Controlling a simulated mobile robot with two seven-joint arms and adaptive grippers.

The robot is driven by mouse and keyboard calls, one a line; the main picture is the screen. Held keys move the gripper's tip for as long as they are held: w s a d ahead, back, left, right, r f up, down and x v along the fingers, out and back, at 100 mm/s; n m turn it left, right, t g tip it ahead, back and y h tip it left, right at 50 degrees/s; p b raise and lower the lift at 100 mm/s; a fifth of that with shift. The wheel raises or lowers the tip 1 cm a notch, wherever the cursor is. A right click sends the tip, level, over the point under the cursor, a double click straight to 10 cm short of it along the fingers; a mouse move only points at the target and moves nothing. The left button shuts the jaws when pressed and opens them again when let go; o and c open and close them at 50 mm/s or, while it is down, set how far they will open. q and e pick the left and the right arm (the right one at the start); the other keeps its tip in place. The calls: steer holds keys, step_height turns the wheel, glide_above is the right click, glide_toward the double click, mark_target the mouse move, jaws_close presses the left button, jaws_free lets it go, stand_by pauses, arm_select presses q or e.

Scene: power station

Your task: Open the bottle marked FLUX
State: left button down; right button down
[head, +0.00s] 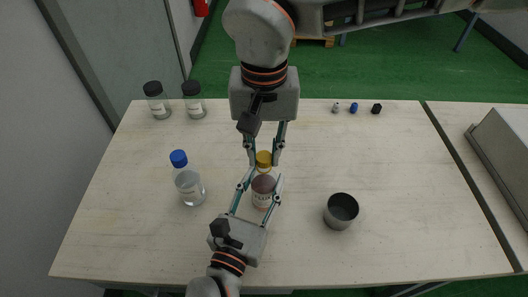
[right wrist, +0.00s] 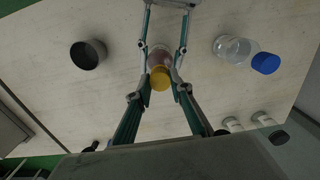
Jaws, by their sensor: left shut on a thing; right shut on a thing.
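A bottle with a reddish-brown upper body and a pale label (head: 263,192) stands near the middle of the table; the small lettering looks like FLUX. Its yellow cap (head: 264,159) shows at the top, and in the right wrist view the cap (right wrist: 160,78) is in front of the bottle body (right wrist: 158,57). My left gripper (head: 260,194), coming from the near side, is shut around the bottle body. My right gripper (head: 264,158), coming from the far side, is shut on the yellow cap. I cannot tell whether the cap is still seated on the neck.
A clear bottle with a blue cap (head: 189,186) stands to the left, and a grey metal cup (head: 341,210) to the right. Two dark-lidded jars (head: 158,106) (head: 195,106) are at the back left. Several small items (head: 354,108) lie at the back right.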

mark_target(264, 156)
steer(key=shift+r, duration=0.65)
steer(key=shift+r, duration=2.05)
arm_select(q)
steer(key=c, duration=1.2)
jaws_free()
